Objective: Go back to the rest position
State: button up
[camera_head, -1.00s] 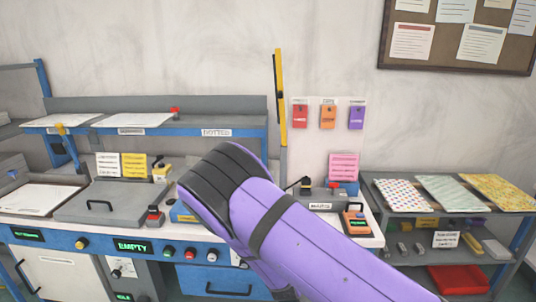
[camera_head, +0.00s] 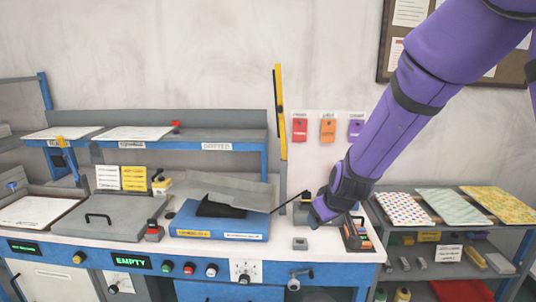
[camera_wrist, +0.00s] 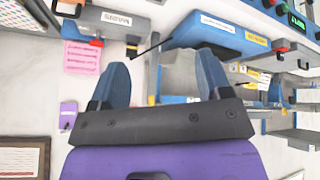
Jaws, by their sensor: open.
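My purple arm comes in from the upper right of the head view. My gripper (camera_head: 322,212) hangs over the right end of the workbench, by a grey tool holder, and its fingertips are mostly hidden there. In the wrist view my gripper (camera_wrist: 160,72) shows two blue fingers spread wide apart with nothing between them. A blue block (camera_head: 222,234) with a black piece (camera_head: 220,208) and a grey sheet on top sits left of my gripper, apart from it. The block's blue side also shows in the wrist view (camera_wrist: 212,36).
The workbench (camera_head: 120,240) carries grey lidded stations and buttons. An orange-and-black device (camera_head: 358,236) stands just right of my gripper. A yellow upright post (camera_head: 281,110) rises behind. A shelf (camera_head: 470,235) with patterned sheets stands right. Coloured tags (camera_head: 328,130) hang on the wall.

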jog(key=s+d+r+m, duration=0.2)
jog(key=s+d+r, duration=0.4)
jog(key=s+r, duration=0.35)
jog(key=s+d+r+m, duration=0.2)
jog(key=s+d+r, duration=0.4)
jog(key=s+r, duration=0.35)
jog(key=s+d+r+m+g+h, duration=0.1)
jog(key=s+d, duration=0.2)
jog(key=s, duration=0.8)
jog(key=shift+d+m, duration=0.2)
jog(key=shift+m, duration=0.2)
